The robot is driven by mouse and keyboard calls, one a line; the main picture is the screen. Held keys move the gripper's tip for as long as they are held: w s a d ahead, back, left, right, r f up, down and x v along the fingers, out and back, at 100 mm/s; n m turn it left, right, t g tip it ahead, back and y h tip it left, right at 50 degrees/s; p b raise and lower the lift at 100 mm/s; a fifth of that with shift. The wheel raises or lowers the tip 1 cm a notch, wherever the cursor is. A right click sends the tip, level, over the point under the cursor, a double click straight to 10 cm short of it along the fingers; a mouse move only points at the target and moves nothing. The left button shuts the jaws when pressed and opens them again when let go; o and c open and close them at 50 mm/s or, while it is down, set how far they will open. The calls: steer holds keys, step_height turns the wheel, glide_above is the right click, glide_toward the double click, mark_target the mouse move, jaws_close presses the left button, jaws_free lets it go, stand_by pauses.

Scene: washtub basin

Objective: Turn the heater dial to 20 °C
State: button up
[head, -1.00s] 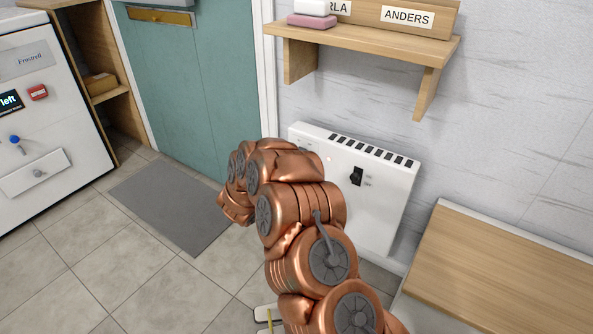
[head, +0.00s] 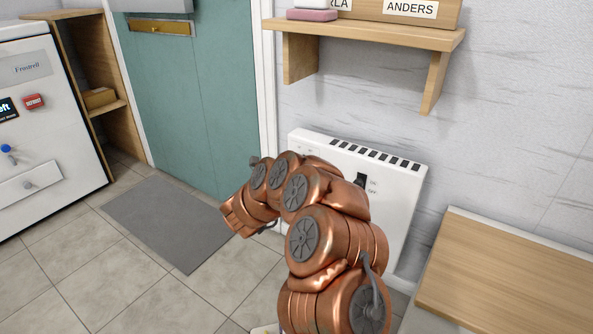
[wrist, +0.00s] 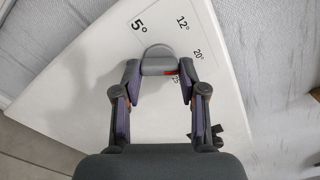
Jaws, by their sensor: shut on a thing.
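The white heater (head: 402,215) is on the wall, partly behind my arm in the head view. Its grey dial (wrist: 158,53) shows in the wrist view, with printed marks 5°, 12°, 20° and one partly covered near 25 around it. A red mark shows on the dial's lower right side; its exact heading is hard to read. My gripper (wrist: 160,68) has one finger on each side of the dial and is shut on it. The dial and my fingers are hidden behind my arm in the head view.
A black on/off switch (head: 360,181) is on the heater's front, close to my arm. A wooden shelf (head: 365,35) hangs above. A wood-topped bench (head: 515,275) stands at the right. A grey mat (head: 180,222) lies before the teal door (head: 185,95).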

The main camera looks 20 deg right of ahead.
steer(key=shift+s+d, duration=0.1)
steer(key=shift+d, duration=0.05)
steer(key=o, duration=1.1)
steer(key=shift+o, duration=0.2)
steer(key=v, duration=1.2)
